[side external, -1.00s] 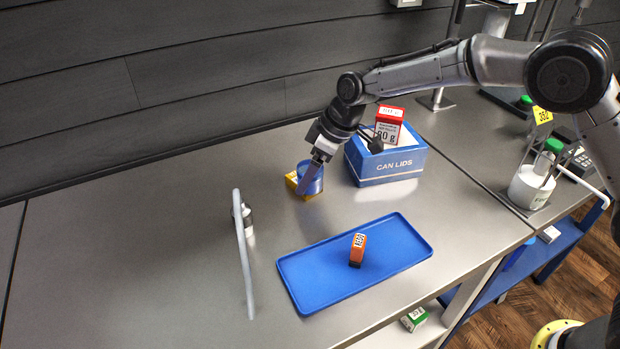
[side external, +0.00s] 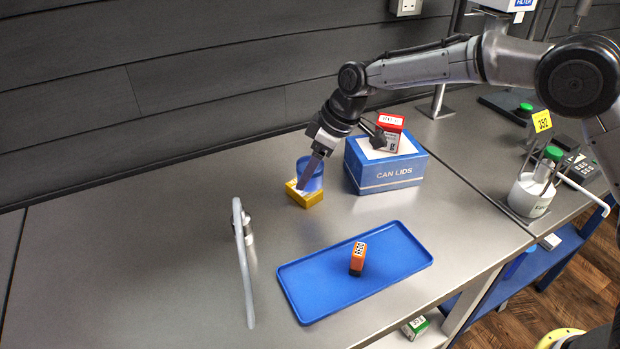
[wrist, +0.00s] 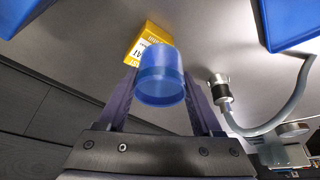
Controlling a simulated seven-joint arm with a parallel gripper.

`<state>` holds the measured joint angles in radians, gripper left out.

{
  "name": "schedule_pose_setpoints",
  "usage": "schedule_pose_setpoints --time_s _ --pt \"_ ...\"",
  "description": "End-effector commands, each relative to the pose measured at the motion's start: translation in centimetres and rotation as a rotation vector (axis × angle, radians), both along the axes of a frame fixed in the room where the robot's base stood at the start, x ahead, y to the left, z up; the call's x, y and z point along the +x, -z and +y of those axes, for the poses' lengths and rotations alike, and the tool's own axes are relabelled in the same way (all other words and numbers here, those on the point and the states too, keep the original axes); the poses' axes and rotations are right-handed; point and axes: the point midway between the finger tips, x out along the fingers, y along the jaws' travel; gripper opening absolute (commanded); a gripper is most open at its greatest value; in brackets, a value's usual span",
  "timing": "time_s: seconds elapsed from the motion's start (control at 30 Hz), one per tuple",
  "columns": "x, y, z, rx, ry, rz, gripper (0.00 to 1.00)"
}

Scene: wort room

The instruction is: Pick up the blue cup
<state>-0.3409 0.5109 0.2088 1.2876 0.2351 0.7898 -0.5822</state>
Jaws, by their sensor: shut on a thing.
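The blue cup (side external: 311,173) is at the end of my gripper (side external: 306,183) in the side external view, just above and behind a yellow box (side external: 303,198) on the steel bench. In the wrist view the translucent cup (wrist: 161,75) sits between the two fingers of my gripper (wrist: 160,82), which are shut on it. The yellow box (wrist: 148,41) shows past the cup there. From these views I cannot tell the exact gap between the cup and the bench or box.
A blue CAN LIDS box (side external: 388,173) with a red-and-white box (side external: 390,133) on it stands right of the cup. A blue tray (side external: 315,295) holding an orange box (side external: 358,257) lies in front. A curved grey pipe (side external: 243,265) stands to the left.

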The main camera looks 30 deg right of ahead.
Motion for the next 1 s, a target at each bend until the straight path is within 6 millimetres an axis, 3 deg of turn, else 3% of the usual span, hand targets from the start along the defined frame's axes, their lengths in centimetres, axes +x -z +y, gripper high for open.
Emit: schedule_pose_setpoints --time_s 0.27,0.6,0.8,1.0 --pt "-4.6 -6.2 -2.0 0.001 -0.001 -0.006 0.03" --pt "-10.7 -8.9 -4.6 0.000 -0.001 -0.002 0.03" --pt "-12.3 -9.8 -5.3 -0.001 0.000 -0.001 0.03" --pt "-10.8 -10.1 -5.3 0.000 0.002 0.001 0.03"
